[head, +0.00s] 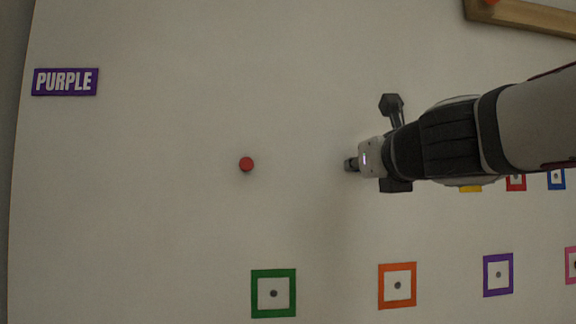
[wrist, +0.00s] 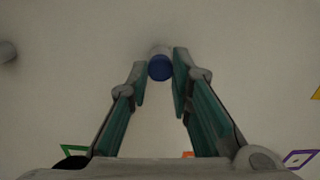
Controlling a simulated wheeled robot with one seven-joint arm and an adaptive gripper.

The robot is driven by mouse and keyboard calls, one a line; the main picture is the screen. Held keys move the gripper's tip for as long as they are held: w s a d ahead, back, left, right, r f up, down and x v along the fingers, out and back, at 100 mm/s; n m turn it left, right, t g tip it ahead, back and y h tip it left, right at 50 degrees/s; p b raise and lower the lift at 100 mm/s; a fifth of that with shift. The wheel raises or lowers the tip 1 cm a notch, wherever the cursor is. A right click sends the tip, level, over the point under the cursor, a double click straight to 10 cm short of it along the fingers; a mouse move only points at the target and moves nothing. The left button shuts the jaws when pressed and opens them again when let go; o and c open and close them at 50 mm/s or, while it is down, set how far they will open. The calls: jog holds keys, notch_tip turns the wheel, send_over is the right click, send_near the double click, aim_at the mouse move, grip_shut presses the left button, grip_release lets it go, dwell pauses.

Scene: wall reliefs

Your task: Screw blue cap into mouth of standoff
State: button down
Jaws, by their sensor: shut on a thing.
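The blue cap (wrist: 160,68) sits between the two fingertips of my gripper (wrist: 159,78) in the wrist view. My gripper is shut on it. A pale, rounded standoff (wrist: 160,49) shows just beyond the cap, close to the wall and in line with it. The cap seems to be at the standoff's mouth, but I cannot tell how deep it sits or if it is threaded. In the head view my gripper (head: 351,165) is at the wall, and my arm hides the cap there.
A red cap (head: 246,164) stands on the wall to the left. A grey knob (wrist: 7,51) is at the wrist view's left edge. Green (head: 273,270) and orange (head: 397,265) square frames are below. A purple sign (head: 65,82) and a wooden ledge (head: 525,16) are above.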

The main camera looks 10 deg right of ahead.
jog(key=m, duration=0.5)
jog(key=c, duration=1.7)
grip_release()
jog(key=n+b, duration=0.1)
jog(key=n, duration=1.9)
jog(key=shift+n, duration=0.3)
jog(key=shift+c, duration=0.5)
